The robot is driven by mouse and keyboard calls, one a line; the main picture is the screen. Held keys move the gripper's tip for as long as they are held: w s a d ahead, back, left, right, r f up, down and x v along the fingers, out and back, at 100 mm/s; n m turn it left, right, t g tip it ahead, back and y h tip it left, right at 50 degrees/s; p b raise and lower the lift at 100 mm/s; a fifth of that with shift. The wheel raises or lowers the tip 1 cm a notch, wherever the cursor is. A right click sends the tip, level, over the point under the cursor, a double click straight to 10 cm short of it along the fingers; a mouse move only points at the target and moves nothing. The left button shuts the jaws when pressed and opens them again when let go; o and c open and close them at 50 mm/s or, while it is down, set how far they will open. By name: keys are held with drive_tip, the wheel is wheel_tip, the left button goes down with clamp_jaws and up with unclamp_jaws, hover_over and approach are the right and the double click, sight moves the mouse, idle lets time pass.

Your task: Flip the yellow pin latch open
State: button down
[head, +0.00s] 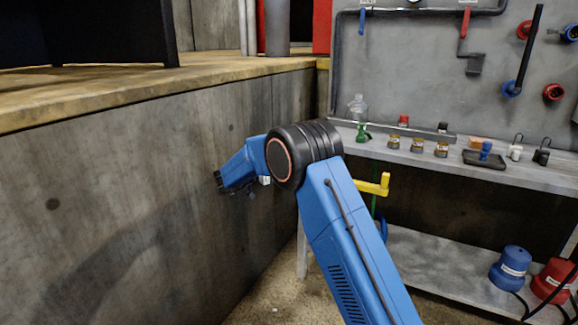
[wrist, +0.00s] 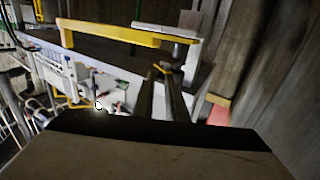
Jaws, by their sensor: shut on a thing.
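In the wrist view, the two dark fingers of my gripper (wrist: 162,88) reach forward close together. They are shut on a small yellow piece (wrist: 162,69) at their tips. It may be the yellow pin latch, but it is too small and dark to read its shape or position. In the head view, the end of my arm (head: 220,182) points left, close to the concrete wall, and the fingers and what they hold cannot be made out. A larger yellow bar (wrist: 110,32) crosses the wrist view beyond the fingertips.
A yellow lever (head: 372,186) shows behind my arm in the head view. The concrete wall (head: 110,190) is close on the left. A bench (head: 400,157) with small jars and tools stands at right. Blue (head: 511,268) and red (head: 553,281) containers rest on its lower shelf.

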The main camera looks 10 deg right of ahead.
drive_tip(key=shift+w+a+m+g+h, duration=0.1)
drive_tip(key=shift+m+g+h, duration=0.4)
drive_tip(key=shift+g, duration=0.6)
drive_tip(key=shift+m+g, duration=0.3)
drive_tip(key=shift+m, duration=0.1)
drive_tip(key=c, duration=1.8)
unclamp_jaws()
drive_tip(key=shift+r, duration=0.1)
drive_tip(key=shift+n+t, duration=0.4)
drive_tip(key=shift+t, duration=0.1)
